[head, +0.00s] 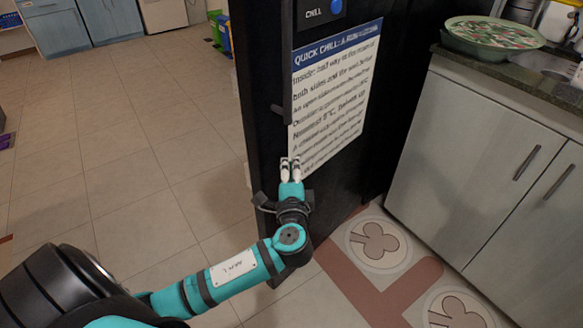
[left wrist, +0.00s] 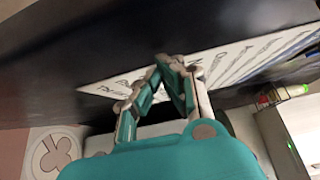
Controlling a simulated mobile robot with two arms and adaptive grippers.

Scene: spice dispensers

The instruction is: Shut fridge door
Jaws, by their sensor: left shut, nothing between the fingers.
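The black fridge door (head: 335,175) stands upright in the middle of the head view, with a white printed sheet (head: 335,95) on its face and a blue round button near the top. Its narrow side edge faces left. How far the door stands ajar I cannot tell. My left gripper (head: 290,160) is shut and empty, in front of the lower part of the door near the sheet's lower left corner. In the left wrist view the closed fingertips (left wrist: 170,62) point at the sheet (left wrist: 225,68); whether they touch it is unclear. My right gripper is not in view.
A grey cabinet (head: 480,165) with a dark counter stands at the right, bearing a green patterned bowl (head: 492,35). Tiled floor (head: 150,150) is open at the left. Blue cabinets (head: 60,30) stand far back. Floor tiles with club shapes (head: 375,243) lie beside the door.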

